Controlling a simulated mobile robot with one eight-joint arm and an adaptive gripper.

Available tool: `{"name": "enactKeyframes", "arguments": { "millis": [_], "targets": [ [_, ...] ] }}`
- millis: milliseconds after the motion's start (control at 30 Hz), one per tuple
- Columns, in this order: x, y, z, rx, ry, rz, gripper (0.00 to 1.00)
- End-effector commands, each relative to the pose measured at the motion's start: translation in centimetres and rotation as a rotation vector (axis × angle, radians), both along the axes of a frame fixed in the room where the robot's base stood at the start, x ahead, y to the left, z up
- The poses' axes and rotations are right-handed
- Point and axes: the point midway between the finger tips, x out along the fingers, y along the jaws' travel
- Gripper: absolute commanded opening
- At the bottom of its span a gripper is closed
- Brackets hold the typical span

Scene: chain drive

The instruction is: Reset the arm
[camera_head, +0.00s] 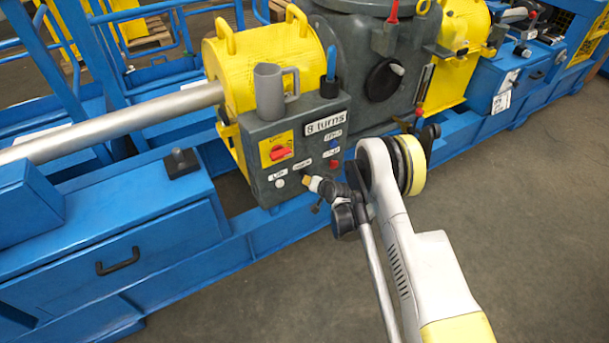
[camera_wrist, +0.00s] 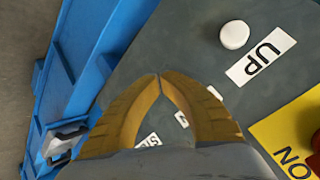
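My arm reaches in from the lower right of the head view. My gripper (camera_head: 308,181) is close to the front of a grey control box (camera_head: 262,143). I cannot tell whether it touches the panel. In the wrist view my gripper's tan fingers (camera_wrist: 159,76) meet at their tips, with nothing between the tips. Panel and part of a white label show through the gap behind them. A white button (camera_wrist: 234,35) and its "UP" label (camera_wrist: 262,56) are beside the fingers. The fingers partly hide other labels.
A grey mug (camera_head: 270,92) and a blue-handled tool (camera_head: 331,66) in a black holder are on the box. A red switch (camera_head: 281,153) is on its front. Blue frames and yellow housings surround it. Bare floor (camera_head: 530,220) is at the right.

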Motion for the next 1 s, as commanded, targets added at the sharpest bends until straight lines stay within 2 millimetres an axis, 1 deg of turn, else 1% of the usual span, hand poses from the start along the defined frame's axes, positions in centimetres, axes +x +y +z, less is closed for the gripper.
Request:
{"name": "enactKeyframes", "arguments": {
  "millis": [133,567,667,767,867,900,967,1000],
  "targets": [
    [-0.4,-0.3,0.0,0.0,0.0,0.0,0.0],
    [-0.4,-0.3,0.0,0.0,0.0,0.0,0.0],
    [-0.2,-0.4,0.8,-0.004,0.001,-0.001,0.0],
    [0.2,-1.0,3.4,-0.018,0.003,-0.002,0.0],
    [0.7,-2.1,8.2,-0.049,0.008,-0.005,0.0],
    [0.7,-2.7,10.5,-0.063,0.011,-0.005,0.0],
    [0.4,-3.7,14.0,-0.087,0.016,-0.005,0.0],
    [0.1,-4.3,16.2,-0.102,0.02,-0.006,0.0]
  ]
}}
